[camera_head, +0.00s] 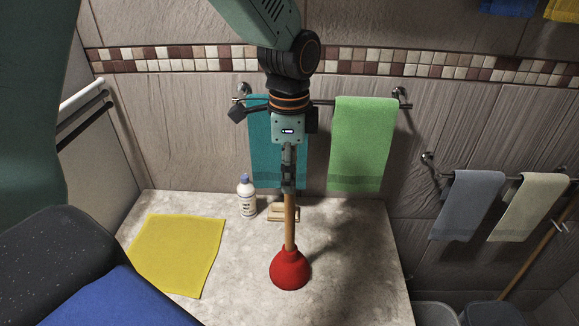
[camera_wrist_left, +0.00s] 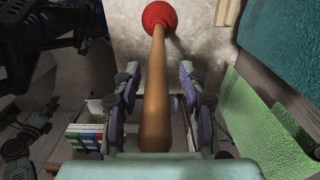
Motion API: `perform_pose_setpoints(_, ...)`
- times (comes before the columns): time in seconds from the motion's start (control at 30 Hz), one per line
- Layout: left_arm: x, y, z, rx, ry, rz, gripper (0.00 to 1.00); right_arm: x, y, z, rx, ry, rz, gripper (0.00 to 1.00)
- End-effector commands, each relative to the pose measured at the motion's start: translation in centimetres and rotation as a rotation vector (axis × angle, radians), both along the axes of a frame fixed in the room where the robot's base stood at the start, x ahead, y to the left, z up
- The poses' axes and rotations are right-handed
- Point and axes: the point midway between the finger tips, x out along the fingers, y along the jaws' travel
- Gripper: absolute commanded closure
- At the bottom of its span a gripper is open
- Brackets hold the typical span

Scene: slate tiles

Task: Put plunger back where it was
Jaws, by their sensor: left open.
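The plunger has a red rubber cup (camera_head: 290,270) and a wooden handle (camera_head: 290,222). It stands upright, cup down, on the pale stone-like counter (camera_head: 345,290). My left gripper (camera_head: 288,188) is above it, around the upper part of the handle. In the left wrist view the handle (camera_wrist_left: 155,95) runs between the two fingers of the left gripper (camera_wrist_left: 157,90), with gaps on both sides. The fingers are open. The red cup also shows in the left wrist view (camera_wrist_left: 159,16), at the far end. My right gripper is not in view.
A yellow cloth (camera_head: 175,253) lies left on the counter. A white bottle (camera_head: 246,198) and a small beige block (camera_head: 283,213) stand behind the plunger. Teal (camera_head: 262,150) and green (camera_head: 362,145) towels hang on a wall rail close behind. The counter's right part is clear.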

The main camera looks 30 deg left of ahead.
Motion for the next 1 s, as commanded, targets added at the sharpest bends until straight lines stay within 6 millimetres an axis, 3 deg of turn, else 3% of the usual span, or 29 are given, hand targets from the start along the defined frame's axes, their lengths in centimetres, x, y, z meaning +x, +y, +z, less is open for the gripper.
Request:
perform_pose_setpoints(0.17, 0.1, 0.0, 1.4, 0.001, -0.005, 0.0, 0.58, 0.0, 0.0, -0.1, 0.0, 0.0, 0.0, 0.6)
perform_pose_setpoints(0.7, 0.1, 0.0, 11.6, 0.0, -0.004, 0.0, 0.58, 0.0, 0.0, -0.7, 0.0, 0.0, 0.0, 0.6)
perform_pose_setpoints(1.0, 0.0, 0.0, 13.3, 0.0, -0.001, -0.001, 0.53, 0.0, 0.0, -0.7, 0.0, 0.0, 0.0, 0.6)
